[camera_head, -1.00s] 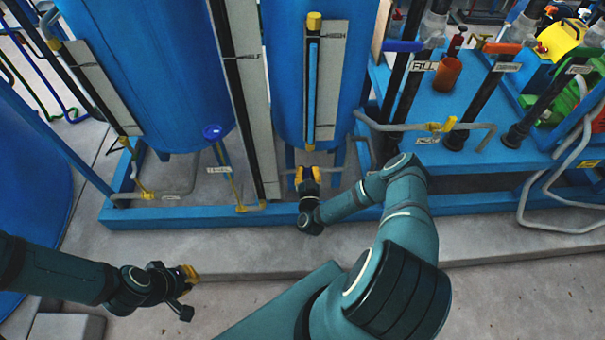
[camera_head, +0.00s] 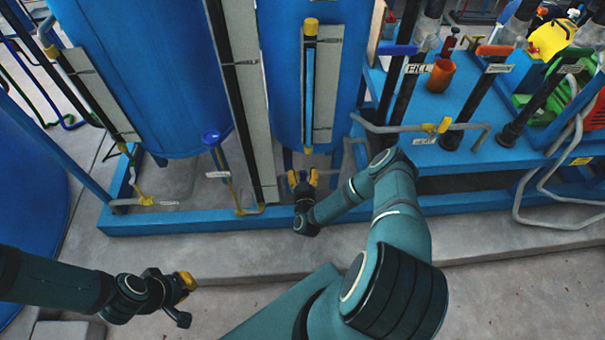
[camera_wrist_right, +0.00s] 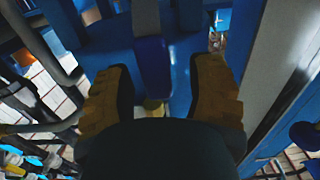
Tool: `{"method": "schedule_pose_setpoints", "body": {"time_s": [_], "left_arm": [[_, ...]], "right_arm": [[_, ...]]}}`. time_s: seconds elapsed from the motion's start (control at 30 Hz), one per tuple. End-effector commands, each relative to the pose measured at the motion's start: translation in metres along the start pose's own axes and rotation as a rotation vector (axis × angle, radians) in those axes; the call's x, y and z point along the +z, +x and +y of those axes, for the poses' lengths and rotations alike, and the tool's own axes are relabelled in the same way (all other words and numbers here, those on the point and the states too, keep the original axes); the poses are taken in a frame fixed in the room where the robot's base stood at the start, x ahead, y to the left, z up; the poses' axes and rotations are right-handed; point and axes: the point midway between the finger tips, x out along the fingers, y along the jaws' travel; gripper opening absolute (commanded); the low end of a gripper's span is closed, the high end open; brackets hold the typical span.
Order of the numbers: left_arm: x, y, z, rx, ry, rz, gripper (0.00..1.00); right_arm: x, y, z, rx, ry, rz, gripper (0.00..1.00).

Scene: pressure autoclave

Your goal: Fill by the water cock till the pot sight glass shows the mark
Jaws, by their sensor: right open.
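The sight glass (camera_head: 309,95) is an upright tube with yellow fittings on the front of the middle blue tank (camera_head: 275,60). A light blue column shows in it; its level against the mark is too small to read. A blue lever (camera_head: 396,49) stands by a label reading FILL (camera_head: 418,68). My right gripper (camera_head: 302,178) is open, low in front of the tank below the sight glass. In the right wrist view, a blue upright part (camera_wrist_right: 152,65) shows between its yellow fingers; contact cannot be told. My left gripper (camera_head: 186,284) hangs over the floor at lower left, its opening unclear.
A blue base rail (camera_head: 180,220) runs along the front.

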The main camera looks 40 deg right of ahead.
Motion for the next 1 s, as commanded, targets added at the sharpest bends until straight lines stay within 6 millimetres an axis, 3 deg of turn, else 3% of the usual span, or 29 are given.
{"method": "schedule_pose_setpoints", "body": {"time_s": [0.23, 0.7, 1.0], "left_arm": [[0.000, 0.000, 0.000, 0.000, 0.000, 0.000, 0.00], [0.000, 0.000, 0.000, 0.000, 0.000, 0.000, 0.00], [0.000, 0.000, 0.000, 0.000, 0.000, 0.000, 0.00]], "right_arm": [[0.001, -0.019, -0.001, -0.002, 0.001, -0.003, 0.55], [0.000, -0.105, -0.001, -0.003, 0.001, -0.002, 0.55], [0.000, -0.120, -0.001, -0.001, 0.000, 0.000, 0.55]]}}
